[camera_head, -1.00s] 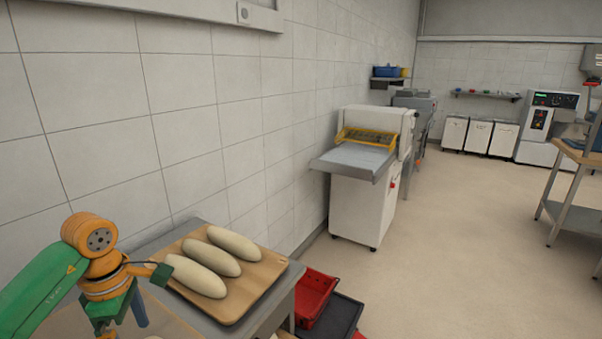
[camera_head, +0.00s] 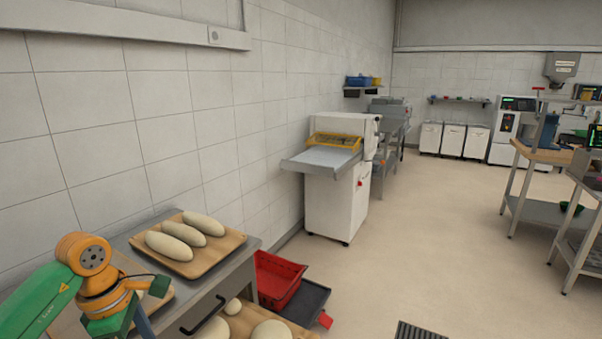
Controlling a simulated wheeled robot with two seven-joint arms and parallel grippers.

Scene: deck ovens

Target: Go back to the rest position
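My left arm comes in at the lower left, with green and orange links. My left gripper (camera_head: 158,287) is a small green tip at the end of the arm, in front of the table; its fingers are too small to tell open from shut. It is apart from the three dough loaves (camera_head: 204,224) on the wooden board (camera_head: 174,264). My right arm and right gripper are out of view.
The metal table (camera_head: 222,268) stands against the tiled wall. A white dough machine (camera_head: 337,200) stands beyond. Shelved tables (camera_head: 541,207) are at right.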

